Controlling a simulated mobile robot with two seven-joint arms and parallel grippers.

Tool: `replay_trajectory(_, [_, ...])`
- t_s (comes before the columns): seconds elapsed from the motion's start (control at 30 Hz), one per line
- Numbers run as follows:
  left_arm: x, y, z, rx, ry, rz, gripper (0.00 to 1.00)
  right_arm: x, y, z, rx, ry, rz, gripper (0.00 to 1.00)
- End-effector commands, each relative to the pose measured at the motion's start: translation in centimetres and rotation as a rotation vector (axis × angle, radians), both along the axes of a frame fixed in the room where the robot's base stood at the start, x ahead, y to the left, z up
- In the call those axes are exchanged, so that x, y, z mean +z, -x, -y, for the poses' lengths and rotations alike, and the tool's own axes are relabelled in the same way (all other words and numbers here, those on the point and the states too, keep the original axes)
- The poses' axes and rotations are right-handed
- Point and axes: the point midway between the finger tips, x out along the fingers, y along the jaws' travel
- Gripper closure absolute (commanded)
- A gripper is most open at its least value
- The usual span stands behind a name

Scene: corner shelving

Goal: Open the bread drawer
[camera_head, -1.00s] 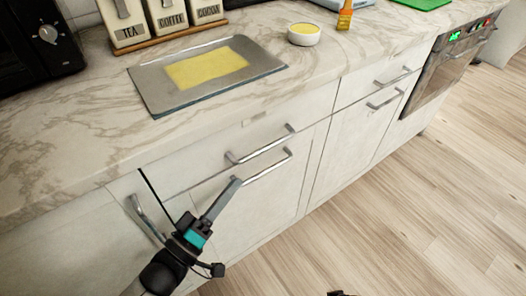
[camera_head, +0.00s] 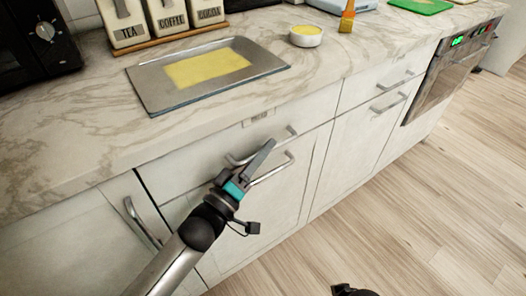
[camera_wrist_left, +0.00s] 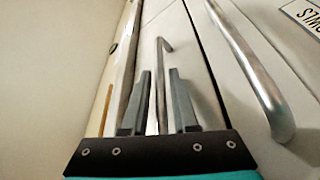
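The drawer (camera_head: 198,160) under the counter is shut, with a bar handle (camera_head: 235,160) and a small label above it, too small to read.
A tray with a yellow sheet (camera_head: 160,95) and a white bowl (camera_head: 306,38) are on the marble counter. Another door handle (camera_head: 133,214) is left of my wrist. An oven (camera_head: 440,75) is far right. The wooden floor (camera_head: 410,210) is clear.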

Motion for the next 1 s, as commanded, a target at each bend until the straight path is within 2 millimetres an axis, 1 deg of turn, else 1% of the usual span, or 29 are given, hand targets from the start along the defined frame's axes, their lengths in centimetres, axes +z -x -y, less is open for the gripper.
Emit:
replay_trajectory(0.07, [0.01,0.0,0.0,0.0,0.0,0.0,0.73,-0.01,0.02,0.0,0.0,0.0,0.0,0.5])
replay_trajectory(0.3, [0.0,0.01,-0.02,0.0,0.0,0.0,1.0,-0.02,0.02,-0.02,0.0,0.0,0.0,0.5])
replay_trajectory(1.0, [0.0,0.03,-0.04,0.001,0.0,0.0,1.0,-0.04,0.05,-0.03,0.0,-0.001,-0.001,0.5])
